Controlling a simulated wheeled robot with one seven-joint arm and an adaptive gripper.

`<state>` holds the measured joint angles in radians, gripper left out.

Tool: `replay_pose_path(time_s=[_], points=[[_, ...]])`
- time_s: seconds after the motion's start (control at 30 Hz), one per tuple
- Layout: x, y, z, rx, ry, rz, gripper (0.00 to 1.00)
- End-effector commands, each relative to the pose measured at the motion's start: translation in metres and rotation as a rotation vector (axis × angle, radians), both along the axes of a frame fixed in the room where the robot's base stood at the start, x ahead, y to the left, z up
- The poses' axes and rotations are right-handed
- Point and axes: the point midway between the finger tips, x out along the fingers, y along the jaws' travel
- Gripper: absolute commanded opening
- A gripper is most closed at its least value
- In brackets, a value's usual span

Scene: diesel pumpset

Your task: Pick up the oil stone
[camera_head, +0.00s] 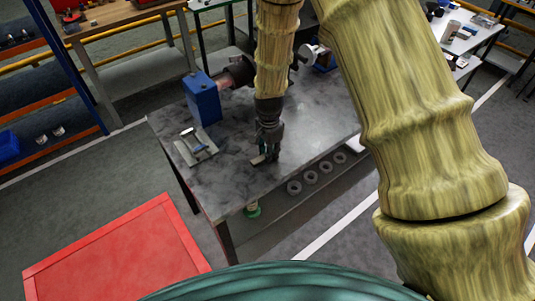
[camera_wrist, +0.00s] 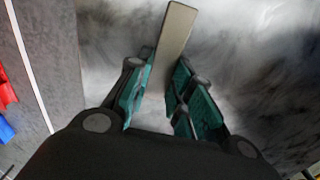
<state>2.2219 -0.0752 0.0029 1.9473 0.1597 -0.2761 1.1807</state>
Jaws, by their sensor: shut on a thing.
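The oil stone is a flat, narrow grey-tan bar. In the wrist view the oil stone (camera_wrist: 175,32) lies lengthwise between the green finger pads of my gripper (camera_wrist: 160,88) and sticks out beyond the fingertips. In the head view, one end of the oil stone (camera_head: 258,159) shows as a small pale piece beside the dark fingers of my gripper (camera_head: 267,155), low over the grey tabletop. My gripper is shut on it. I cannot tell whether the stone touches the tabletop.
The grey table (camera_head: 235,185) is mostly clear around my gripper. A blue box (camera_head: 202,98) and a flat plate with tools (camera_head: 195,147) stand to the left. Several grey rings (camera_head: 311,177) lie on the shelf below. A red surface (camera_head: 115,255) is at the lower left.

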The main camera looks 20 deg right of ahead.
Motion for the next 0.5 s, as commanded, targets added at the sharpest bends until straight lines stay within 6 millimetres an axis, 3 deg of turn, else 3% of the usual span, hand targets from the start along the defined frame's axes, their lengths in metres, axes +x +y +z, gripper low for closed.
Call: replay_pose_path(time_s=[0.4, 0.5], points=[[0.001, 0.0, 0.032, 0.0, -0.003, 0.001, 0.0], [-0.018, -0.007, 0.033, 0.001, 0.001, -0.002, 0.0]])
